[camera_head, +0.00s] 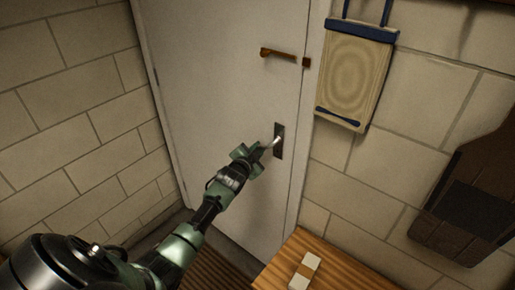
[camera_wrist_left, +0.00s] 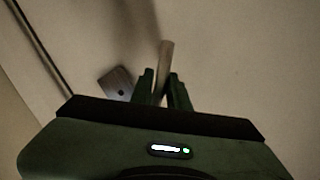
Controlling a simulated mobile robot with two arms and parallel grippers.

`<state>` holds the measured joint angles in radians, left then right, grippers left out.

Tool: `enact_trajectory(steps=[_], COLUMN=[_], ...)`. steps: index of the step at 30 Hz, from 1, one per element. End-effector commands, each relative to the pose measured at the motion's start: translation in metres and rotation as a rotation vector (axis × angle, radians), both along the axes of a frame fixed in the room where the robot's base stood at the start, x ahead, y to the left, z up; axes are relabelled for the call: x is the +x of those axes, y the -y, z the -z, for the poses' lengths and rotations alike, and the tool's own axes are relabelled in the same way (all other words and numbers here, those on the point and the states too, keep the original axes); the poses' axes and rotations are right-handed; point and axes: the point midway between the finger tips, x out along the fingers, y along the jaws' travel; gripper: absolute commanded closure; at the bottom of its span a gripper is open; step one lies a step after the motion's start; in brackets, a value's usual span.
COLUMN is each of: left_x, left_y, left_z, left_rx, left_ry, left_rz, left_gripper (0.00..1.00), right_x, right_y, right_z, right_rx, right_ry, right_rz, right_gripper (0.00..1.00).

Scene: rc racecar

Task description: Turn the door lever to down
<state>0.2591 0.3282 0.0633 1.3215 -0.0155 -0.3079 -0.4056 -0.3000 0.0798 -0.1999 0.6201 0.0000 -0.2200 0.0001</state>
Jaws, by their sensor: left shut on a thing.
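The white door (camera_head: 215,75) stands closed in its frame. Its dark lock plate (camera_head: 279,139) is near the right edge, and also shows in the left wrist view (camera_wrist_left: 117,82). The pale metal door lever (camera_head: 274,142) meets my left gripper (camera_head: 262,149) just left of the plate. In the left wrist view the lever (camera_wrist_left: 165,56) sticks out between the two green fingers of the gripper (camera_wrist_left: 161,84), which are shut on it. The gripper hides part of the lever, so its exact tilt is hard to tell. My right gripper is out of view.
A brown wooden bar (camera_head: 284,56) is fixed across the door edge above the plate. A wooden board with blue trim (camera_head: 354,75) hangs on the right wall. A wooden table (camera_head: 335,276) with a small pale block (camera_head: 304,272) stands at lower right. A dark brown object (camera_head: 470,200) is far right.

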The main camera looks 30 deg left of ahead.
Motion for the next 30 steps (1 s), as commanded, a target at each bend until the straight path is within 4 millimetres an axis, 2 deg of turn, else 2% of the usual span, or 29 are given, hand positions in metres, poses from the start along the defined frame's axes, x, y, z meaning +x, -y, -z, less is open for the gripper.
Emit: enact_trajectory(steps=[7, 8, 9, 10, 22, 30], left_x=[0.001, 0.001, 0.001, 0.001, -0.005, -0.038], left_y=[0.000, 0.000, 0.000, 0.000, 0.001, 0.009], left_z=[-0.004, -0.004, -0.004, -0.003, -0.001, -0.009], left_rx=[-0.004, -0.004, -0.003, -0.003, 0.000, 0.001], left_ry=[0.010, 0.010, 0.008, 0.008, 0.001, 0.002], left_rz=[-0.001, -0.001, 0.000, 0.000, 0.001, 0.001], left_gripper=[1.00, 0.78, 0.67, 0.65, 0.65, 0.65], right_x=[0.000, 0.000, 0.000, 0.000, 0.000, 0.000], right_y=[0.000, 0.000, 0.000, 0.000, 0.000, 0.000], right_z=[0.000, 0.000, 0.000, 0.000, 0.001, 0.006], right_rx=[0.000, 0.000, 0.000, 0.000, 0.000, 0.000], right_ry=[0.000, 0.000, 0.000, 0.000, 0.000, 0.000], right_rz=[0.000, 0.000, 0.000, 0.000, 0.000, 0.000], right_gripper=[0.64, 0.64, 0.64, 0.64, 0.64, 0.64])
